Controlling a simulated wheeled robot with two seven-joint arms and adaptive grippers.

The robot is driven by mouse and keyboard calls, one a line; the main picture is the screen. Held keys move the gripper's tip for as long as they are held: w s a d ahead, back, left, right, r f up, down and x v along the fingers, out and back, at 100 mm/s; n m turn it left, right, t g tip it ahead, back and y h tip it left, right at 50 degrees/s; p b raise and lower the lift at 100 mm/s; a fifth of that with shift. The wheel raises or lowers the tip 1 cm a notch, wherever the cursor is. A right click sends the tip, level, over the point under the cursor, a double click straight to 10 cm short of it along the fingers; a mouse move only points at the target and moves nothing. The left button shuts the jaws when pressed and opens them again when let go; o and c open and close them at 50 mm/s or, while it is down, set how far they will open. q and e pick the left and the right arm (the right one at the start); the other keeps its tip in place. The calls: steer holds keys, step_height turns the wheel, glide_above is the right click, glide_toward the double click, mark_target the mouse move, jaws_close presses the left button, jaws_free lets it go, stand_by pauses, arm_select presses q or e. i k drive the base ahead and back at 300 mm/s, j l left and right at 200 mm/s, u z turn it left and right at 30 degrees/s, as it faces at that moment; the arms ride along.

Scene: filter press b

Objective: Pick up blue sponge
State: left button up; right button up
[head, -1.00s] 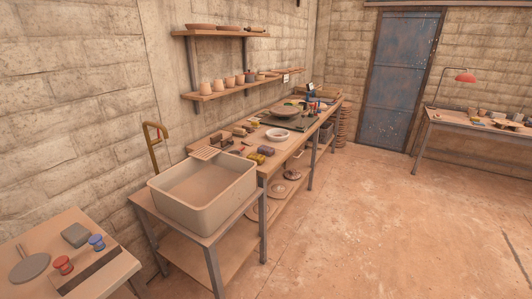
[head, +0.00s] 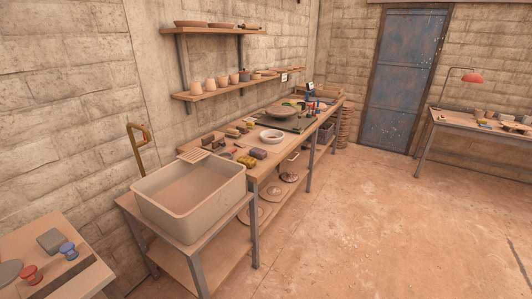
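No sponge is clearly blue at this distance. On the long workbench (head: 222,165) behind the sink, a small purplish block (head: 258,153) lies beside a yellow block (head: 247,161). Both look sponge-like, but I cannot tell for certain what they are. More small brown and yellow blocks lie farther back along the wall side of the bench. Neither of my grippers is in view.
A beige sink basin (head: 240,187) on a metal-legged stand is in front of the workbench. A small table (head: 45,240) with red and blue knobbed tools is at lower left. Shelves (head: 228,87) hang above the bench. The floor (head: 370,220) at right is clear.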

mark_target(256, 152)
steer(key=i+l, duration=0.25)
steer(key=l, duration=0.2)
steer(key=i+l, duration=0.25)
steer(key=l, duration=0.15)
steer(key=i+l+z, duration=0.1)
steer(key=i+l, duration=0.15)
steer(key=l, duration=0.2)
steer(key=i+l, duration=0.25)
steer(key=l, duration=0.15)
